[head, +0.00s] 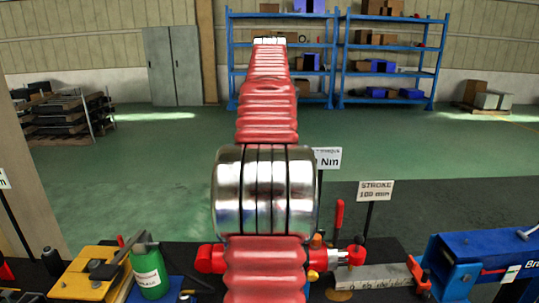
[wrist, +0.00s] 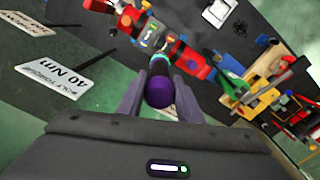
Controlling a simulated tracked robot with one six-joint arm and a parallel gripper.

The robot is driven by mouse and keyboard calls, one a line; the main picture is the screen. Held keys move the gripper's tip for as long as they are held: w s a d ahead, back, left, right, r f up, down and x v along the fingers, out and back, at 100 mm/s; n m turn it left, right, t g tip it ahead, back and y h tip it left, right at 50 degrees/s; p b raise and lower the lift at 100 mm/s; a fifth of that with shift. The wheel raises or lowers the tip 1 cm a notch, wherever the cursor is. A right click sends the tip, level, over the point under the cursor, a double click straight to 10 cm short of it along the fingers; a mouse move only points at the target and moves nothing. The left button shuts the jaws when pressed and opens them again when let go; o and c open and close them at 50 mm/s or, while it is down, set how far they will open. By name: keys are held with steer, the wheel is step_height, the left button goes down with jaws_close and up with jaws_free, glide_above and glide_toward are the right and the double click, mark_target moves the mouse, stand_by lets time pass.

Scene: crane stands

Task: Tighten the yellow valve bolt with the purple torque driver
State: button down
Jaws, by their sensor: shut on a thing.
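The purple torque driver (wrist: 160,92) is between the two grey fingers of my gripper (wrist: 161,78) in the wrist view, which are shut on it. Its round purple end faces the camera and its shaft points away toward the red valve assembly (wrist: 190,62). The shaft's tip overlaps the assembly in the picture, and I cannot tell whether it touches a bolt. In the head view, my arm hides the gripper and driver, and the red valve assembly (head: 210,259) shows on both sides.
A green bottle (head: 149,273) and a yellow block (head: 90,275) stand left on the dark bench. A blue vise (head: 480,265) stands right. A torque sign (wrist: 68,72) and a stroke sign (head: 375,191) rise on posts.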

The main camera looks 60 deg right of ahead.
steer(key=shift+f, duration=1)
stand_by(3.9)
steer(key=shift+r, duration=0.15)
steer(key=shift+r, duration=2.45)
steer(key=shift+s, duration=0.1)
